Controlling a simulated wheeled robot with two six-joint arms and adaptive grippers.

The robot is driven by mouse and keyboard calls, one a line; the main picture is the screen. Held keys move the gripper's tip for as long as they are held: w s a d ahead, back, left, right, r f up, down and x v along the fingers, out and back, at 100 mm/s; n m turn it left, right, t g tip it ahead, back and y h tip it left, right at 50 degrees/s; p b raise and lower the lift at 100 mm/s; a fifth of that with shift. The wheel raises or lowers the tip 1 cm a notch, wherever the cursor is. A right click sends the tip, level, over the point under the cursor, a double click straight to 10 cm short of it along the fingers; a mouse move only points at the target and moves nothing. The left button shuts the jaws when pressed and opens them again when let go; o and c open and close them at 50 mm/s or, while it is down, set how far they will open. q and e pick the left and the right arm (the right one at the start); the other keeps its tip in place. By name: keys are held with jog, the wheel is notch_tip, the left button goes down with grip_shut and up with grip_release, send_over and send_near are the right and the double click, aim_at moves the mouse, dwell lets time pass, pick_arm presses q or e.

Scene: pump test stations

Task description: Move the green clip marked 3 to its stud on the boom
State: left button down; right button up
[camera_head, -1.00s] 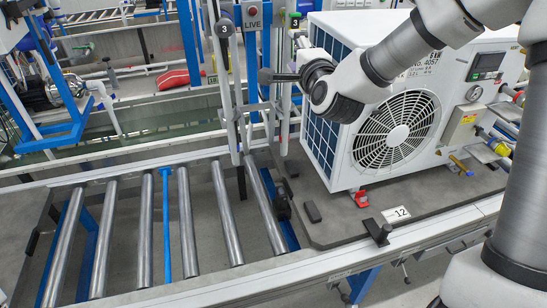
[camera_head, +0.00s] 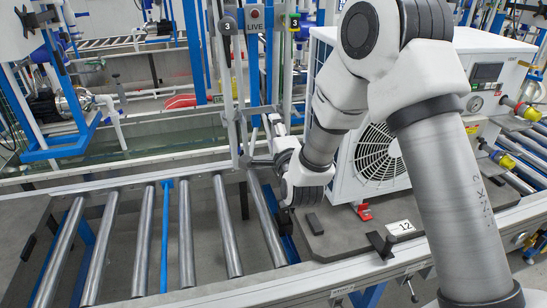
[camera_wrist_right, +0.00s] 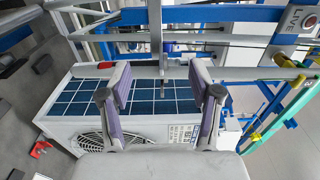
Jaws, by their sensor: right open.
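My left gripper is not in view.
A white fan unit (camera_head: 346,165) stands close right of my right gripper, partly hidden by my arm. The LIVE box (camera_head: 254,20) and uprights stand close together. Steel rollers (camera_head: 185,235) fill the front left. A number 12 plate (camera_head: 402,227) lies on the dark board.

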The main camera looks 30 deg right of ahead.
jog(key=f, duration=0.1)
jog(key=a+f, duration=0.1)
jog(key=f, duration=0.1)
jog(key=shift+s+a+f+b, duration=0.2)
jog(key=shift+s+f+b, duration=0.05)
jog(key=shift+s+b, duration=0.15)
jog(key=s+a+f+n+g+y, duration=0.1)
jog(key=s+f+n+g, duration=0.3)
jog(key=f, duration=0.6)
jog(key=s+a+f+g+y, duration=0.1)
jog(key=s+f+g, duration=0.1)
jog(key=s+f, duration=0.6)
jog(key=s+a+f+n+g+y, duration=0.1)
jog(key=s+f+g, duration=0.25)
jog(key=f, duration=0.85)
jog(key=s+a+f+n+g+y, duration=0.1)
jog(key=s+a+f+n+g, duration=0.1)
jog(key=s+f+n+g, duration=0.2)
jog(key=s+a+f+n+g, duration=0.1)
jog(key=s+f+n+g, duration=0.2)
jog(key=s+n, duration=0.8)
jog(key=s+g, duration=0.1)
jog(key=s, duration=0.6)
jog(key=shift+s+a+f+n+y, duration=0.2)
jog(key=shift+a+f+n+y, duration=0.1)
jog(key=shift+a+f+y, duration=0.1)
